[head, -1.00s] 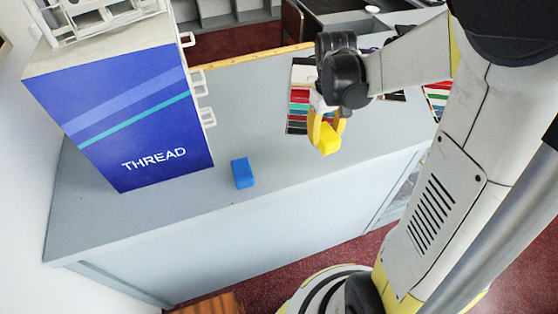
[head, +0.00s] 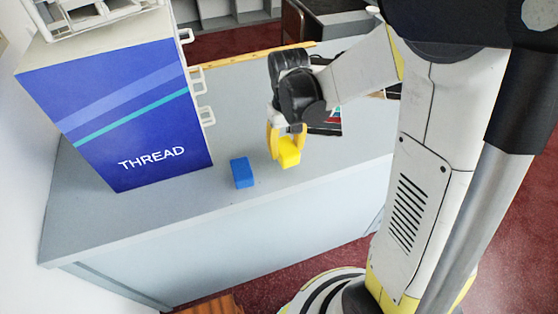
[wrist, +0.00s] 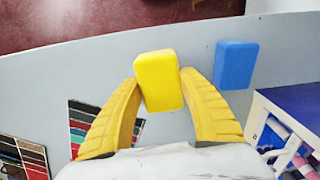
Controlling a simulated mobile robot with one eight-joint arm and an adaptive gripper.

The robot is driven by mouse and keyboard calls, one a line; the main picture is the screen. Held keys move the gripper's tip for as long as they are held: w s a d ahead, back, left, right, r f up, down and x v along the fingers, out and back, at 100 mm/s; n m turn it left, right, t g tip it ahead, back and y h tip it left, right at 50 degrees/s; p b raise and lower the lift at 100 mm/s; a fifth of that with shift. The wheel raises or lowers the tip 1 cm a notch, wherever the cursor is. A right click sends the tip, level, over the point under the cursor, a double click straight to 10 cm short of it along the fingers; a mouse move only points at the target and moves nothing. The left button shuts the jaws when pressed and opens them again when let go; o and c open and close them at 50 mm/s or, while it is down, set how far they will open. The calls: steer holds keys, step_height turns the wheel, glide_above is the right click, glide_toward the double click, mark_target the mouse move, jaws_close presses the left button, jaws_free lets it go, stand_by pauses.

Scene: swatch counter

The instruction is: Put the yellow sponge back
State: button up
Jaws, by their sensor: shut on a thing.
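The yellow sponge (head: 288,154) is a small yellow block held between the fingertips of my gripper (head: 287,140). In the wrist view the yellow sponge (wrist: 159,82) sits between my gripper's two yellow fingers (wrist: 160,95), which are shut on it. In the head view it is over the front part of the grey counter (head: 240,220); its exact height above the top is hard to tell. A blue block (head: 242,172) stands on the counter to its left. The blue block also shows in the wrist view (wrist: 235,64), right of the sponge.
A blue cabinet marked THREAD (head: 120,115) stands at the counter's left, with white hooks on its side. Colour swatch cards (wrist: 95,122) lie on the counter. A wooden ruler (head: 255,55) runs along the back edge. Counter around the blue block is clear.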

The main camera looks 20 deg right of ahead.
mark_target(279, 158)
steer(key=shift+w+a+f, duration=0.4)
steer(key=shift+a+f, duration=0.15)
steer(key=shift+a, duration=0.25)
steer(key=shift+a+f, duration=0.1)
steer(key=shift+f, duration=0.15)
step_height(279, 158, down, 3)
steer(key=shift+f+b, duration=0.15)
steer(key=shift+b, duration=0.65)
steer(key=shift+c, duration=1.4)
steer(key=o, duration=1.3)
